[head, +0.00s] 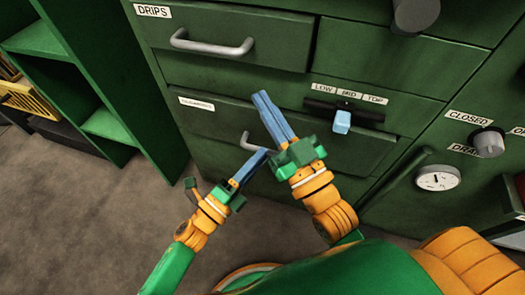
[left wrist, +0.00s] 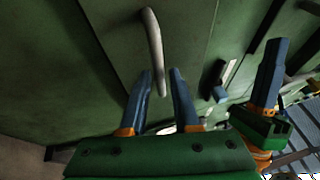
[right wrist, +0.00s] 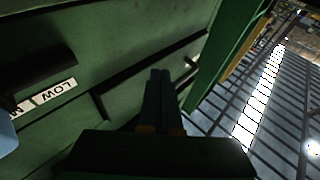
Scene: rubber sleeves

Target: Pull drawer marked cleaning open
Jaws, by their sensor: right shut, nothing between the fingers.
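The drawer with a small white label (head: 197,104), too blurred to read surely, is in the middle of the green cabinet in the head view and looks shut. Its grey bar handle (head: 247,142) is partly hidden behind my grippers. The handle also shows in the left wrist view (left wrist: 154,40), running down toward the gap between the fingers. My left gripper (head: 259,157) is open at the handle, its fingers (left wrist: 160,74) on either side of the handle's lower end; I cannot tell whether they touch. My right gripper (head: 262,97) is shut and empty in front of the drawer front.
Above is a drawer marked DRIPS (head: 153,11) with its own handle (head: 212,43). A slider with a blue knob (head: 341,121) sits under LOW, MID, TOP labels. Open shelves (head: 65,75) stand at left.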

